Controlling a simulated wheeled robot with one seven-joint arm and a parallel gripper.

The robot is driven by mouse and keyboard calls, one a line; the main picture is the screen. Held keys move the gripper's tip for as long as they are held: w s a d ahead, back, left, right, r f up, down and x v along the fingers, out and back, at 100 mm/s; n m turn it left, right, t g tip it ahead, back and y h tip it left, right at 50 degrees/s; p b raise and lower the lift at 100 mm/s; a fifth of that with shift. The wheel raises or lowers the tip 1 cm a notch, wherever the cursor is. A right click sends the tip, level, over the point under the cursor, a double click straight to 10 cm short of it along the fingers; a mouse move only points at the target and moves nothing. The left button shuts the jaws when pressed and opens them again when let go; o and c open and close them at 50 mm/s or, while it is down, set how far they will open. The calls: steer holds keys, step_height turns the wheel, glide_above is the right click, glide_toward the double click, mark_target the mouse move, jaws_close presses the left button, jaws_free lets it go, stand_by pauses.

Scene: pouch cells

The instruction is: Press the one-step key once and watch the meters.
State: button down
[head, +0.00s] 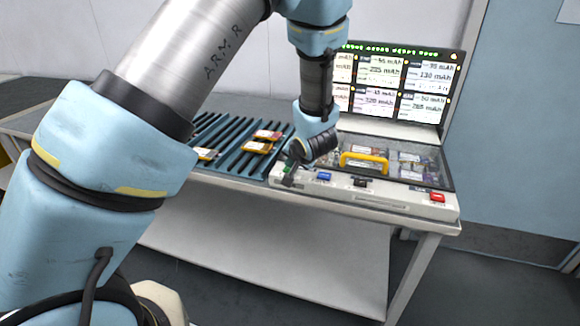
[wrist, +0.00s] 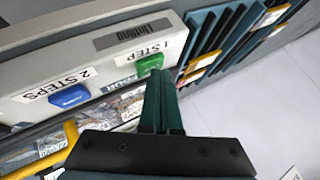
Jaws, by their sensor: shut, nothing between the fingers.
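The green key (wrist: 150,61), labelled "1 STEP", is on the pale front panel of the machine in the wrist view. My gripper (wrist: 158,76) is shut and empty, its dark green fingertips at the near edge of the green key. I cannot tell whether they touch or press it. In the head view my gripper (head: 289,177) points down at the panel's left end and hides the key. The meters (head: 380,85) glow on the upright screen with several mAh readings. My arm covers part of the screen's left side.
A blue key (wrist: 69,96), labelled "2 STEPS", sits beside the green one. A red key (head: 437,197) is at the panel's right end. A yellow handle (head: 364,160) rises over the cell tray. A rack (head: 222,133) with several pouch cells lies left.

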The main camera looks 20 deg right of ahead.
steer(key=shift+r+p, duration=0.3)
steer(key=shift+p, duration=0.05)
step_height(320, 180, up, 6)
steer(key=p, duration=0.7)
steer(key=shift+r, duration=0.1)
stand_by(0.6)
